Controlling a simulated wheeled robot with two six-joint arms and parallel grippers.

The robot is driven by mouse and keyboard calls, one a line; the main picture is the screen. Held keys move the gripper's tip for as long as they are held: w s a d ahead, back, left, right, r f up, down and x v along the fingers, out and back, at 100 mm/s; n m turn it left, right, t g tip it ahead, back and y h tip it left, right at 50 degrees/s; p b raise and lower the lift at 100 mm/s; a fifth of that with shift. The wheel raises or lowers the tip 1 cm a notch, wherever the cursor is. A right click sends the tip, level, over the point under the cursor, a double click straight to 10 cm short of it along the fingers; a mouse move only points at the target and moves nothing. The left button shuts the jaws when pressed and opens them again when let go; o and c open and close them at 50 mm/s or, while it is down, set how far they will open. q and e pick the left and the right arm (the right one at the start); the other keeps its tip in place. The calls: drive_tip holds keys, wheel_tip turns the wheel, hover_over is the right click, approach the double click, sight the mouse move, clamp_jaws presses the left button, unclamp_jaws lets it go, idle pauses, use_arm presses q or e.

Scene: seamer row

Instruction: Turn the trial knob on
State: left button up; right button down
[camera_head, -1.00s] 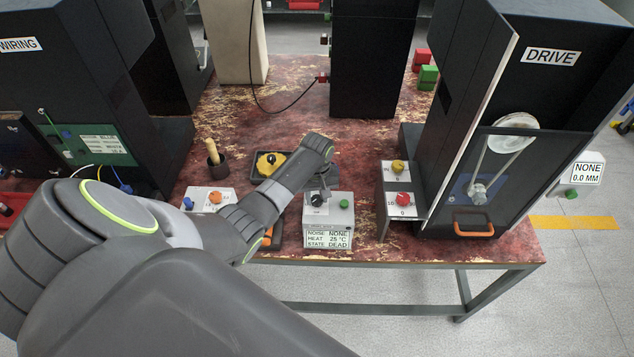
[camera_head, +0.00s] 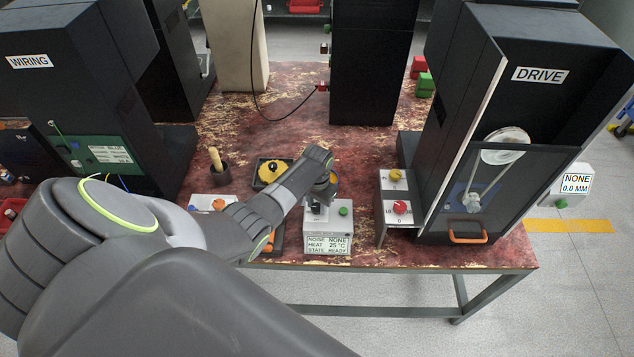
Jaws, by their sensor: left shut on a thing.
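The trial box (camera_head: 328,248) is a pale box near the table's front edge. Its panel reads NOISE NONE, HEAT 25 °C, STATE READY. A green button (camera_head: 343,211) sits on the right of its top. My left gripper (camera_head: 317,207) points down onto the left of the box top, shut on the dark trial knob there. The gripper and wrist mostly hide the knob, and I cannot make out its turn angle. My right gripper is not in view.
To the right stands a panel with a yellow knob (camera_head: 395,175) and a red knob (camera_head: 400,207), beside the black DRIVE cabinet (camera_head: 530,110).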

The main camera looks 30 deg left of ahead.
sight(317, 206)
use_arm(q)
drive_tip(key=shift+w, duration=0.1)
idle(0.5)
drive_tip(key=o, duration=1)
drive_tip(key=shift+c, duration=0.2)
wheel_tip(317, 206, up, 18)
drive_tip(key=b, duration=0.1)
drive_tip(key=shift+f, duration=0.25)
